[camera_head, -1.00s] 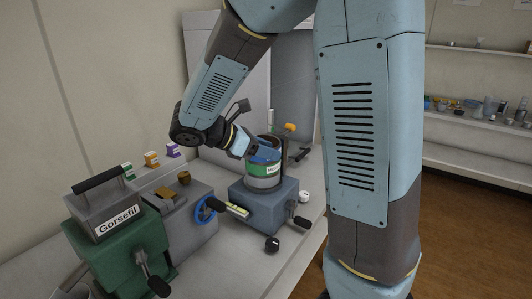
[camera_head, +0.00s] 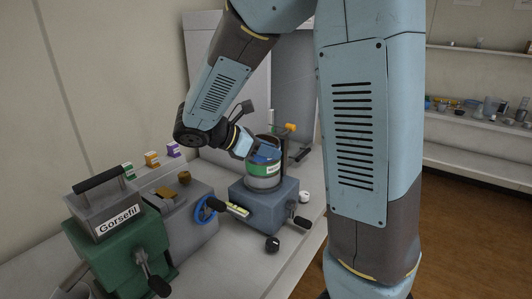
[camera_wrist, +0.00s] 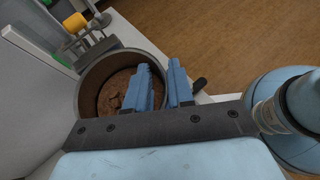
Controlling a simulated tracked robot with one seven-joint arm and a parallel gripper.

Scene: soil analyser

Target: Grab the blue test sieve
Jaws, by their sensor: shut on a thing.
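The blue test sieve is the top piece of a round stack (camera_head: 262,182) on a blue-grey machine (camera_head: 262,205). In the wrist view its dark round wall (camera_wrist: 86,92) surrounds brown soil (camera_wrist: 113,92). My gripper (camera_wrist: 161,88) is shut on the sieve's wall, with one blue finger inside over the soil and the other outside. In the head view my gripper (camera_head: 264,152) reaches the stack's top from the left. Its blue fingers hide much of the sieve's side, so its own colour is hard to tell. A green labelled band (camera_head: 264,169) shows just below.
A green machine with a grey "Gorsefil" box (camera_head: 115,215) stands at the left. A blue handwheel (camera_head: 205,209) and black crank (camera_head: 301,222) stick out near the stack. An orange-knobbed clamp (camera_head: 289,128) stands behind it.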

